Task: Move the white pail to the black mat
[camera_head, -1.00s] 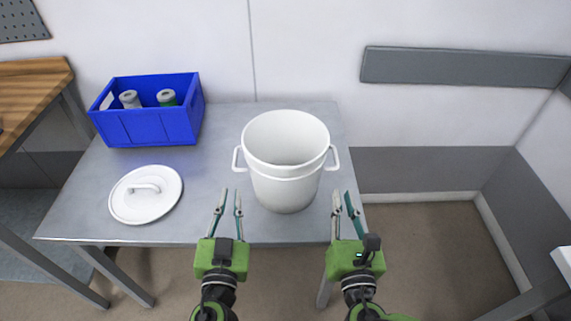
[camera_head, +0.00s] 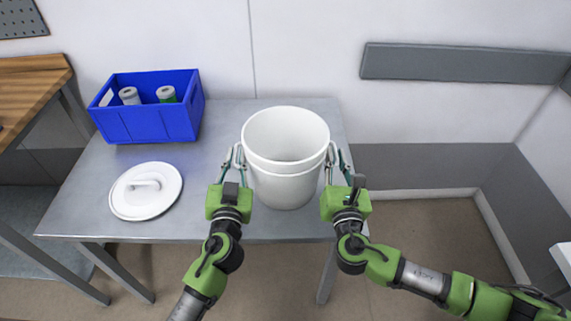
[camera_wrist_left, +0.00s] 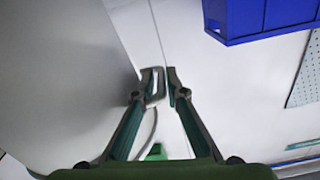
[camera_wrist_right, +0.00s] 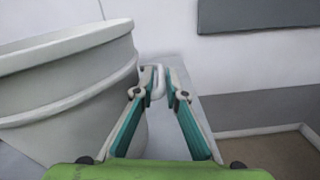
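The white pail (camera_head: 286,185) stands upright and uncovered near the front of the grey table, with a loop handle on each side. My left gripper (camera_head: 234,155) is at its left handle. In the left wrist view the fingers are open around that handle (camera_wrist_left: 156,84). My right gripper (camera_head: 336,155) is at its right handle. In the right wrist view the fingers are open on either side of that handle (camera_wrist_right: 158,83), with a small gap visible. The black mat is not in view.
The grey table (camera_head: 120,228) also bears a white lid (camera_head: 146,200) left of the pail and a blue crate (camera_head: 147,123) with two capped containers at the back left. A wooden bench (camera_head: 30,90) stands at far left. Floor right of the table is clear.

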